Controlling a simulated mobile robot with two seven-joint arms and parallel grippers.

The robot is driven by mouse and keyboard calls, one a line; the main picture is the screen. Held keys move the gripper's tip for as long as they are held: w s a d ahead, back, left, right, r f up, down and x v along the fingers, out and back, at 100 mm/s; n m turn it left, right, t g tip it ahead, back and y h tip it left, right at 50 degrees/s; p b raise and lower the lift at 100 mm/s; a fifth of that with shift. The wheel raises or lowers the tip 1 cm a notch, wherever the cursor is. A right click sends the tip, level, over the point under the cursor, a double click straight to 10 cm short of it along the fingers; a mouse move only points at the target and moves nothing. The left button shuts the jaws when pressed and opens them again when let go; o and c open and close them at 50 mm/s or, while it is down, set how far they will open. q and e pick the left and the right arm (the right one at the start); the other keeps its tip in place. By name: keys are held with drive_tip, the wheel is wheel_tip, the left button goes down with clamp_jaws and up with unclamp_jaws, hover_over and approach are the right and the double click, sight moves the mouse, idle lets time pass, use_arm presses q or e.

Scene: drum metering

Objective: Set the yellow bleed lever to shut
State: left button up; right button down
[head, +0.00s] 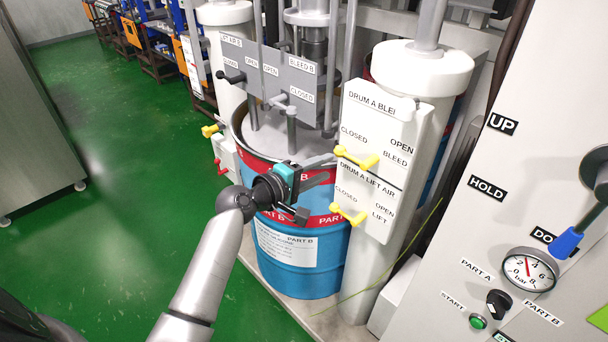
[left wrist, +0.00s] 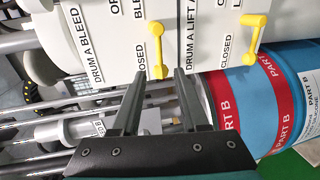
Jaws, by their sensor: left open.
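The yellow bleed lever (head: 357,158) is on the white Drum A bleed panel (head: 372,112). It lies roughly sideways below the CLOSED label, with its outer end toward the panel's left edge. My left gripper (head: 334,167) is open and empty beside that end. In the left wrist view, the bleed lever (left wrist: 157,48) has its lower end near the gap between the fingertips of the left gripper (left wrist: 160,74). I cannot tell whether they touch. My right gripper is not in view.
A similar yellow lever (head: 348,214) is on the Drum A lift air panel (head: 375,190) just below. A blue and red drum (head: 300,265) stands behind my left gripper. A grey panel with black and grey levers (head: 268,72) is further back. Green floor at left is clear.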

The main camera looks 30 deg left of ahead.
use_arm(q)
drive_tip(key=shift+v, duration=2.6)
drive_tip(key=s+f+m+g+y+b, duration=0.1)
drive_tip(key=s+f+m+g+b, duration=0.2)
drive_tip(key=f, duration=1.1)
drive_tip(key=s+f+g+y+b, duration=0.25)
drive_tip(key=s+f, duration=0.25)
drive_tip(key=f, duration=0.9)
drive_tip(key=s+f+m+g+b, duration=0.2)
drive_tip(key=s+f+b, duration=0.25)
drive_tip(key=f, duration=0.95)
drive_tip(key=s+d+f+m+g+b, duration=0.1)
drive_tip(key=s+f+m, duration=0.3)
drive_tip(key=s+f, duration=0.4)
drive_tip(key=s+d+f+m+g+y+b, duration=0.1)
drive_tip(key=s+f+m+g+b, duration=0.2)
drive_tip(key=s+f, duration=0.5)
drive_tip(key=s+d+f+m+g+y+b, duration=0.1)
drive_tip(key=s+d+f+m+g+b, duration=0.1)
drive_tip(key=s+f, duration=0.6)
drive_tip(key=s+m+b, duration=0.1)
drive_tip(key=s+m, duration=0.1)
drive_tip(key=s, duration=0.5)
drive_tip(key=shift+s+m, duration=0.4)
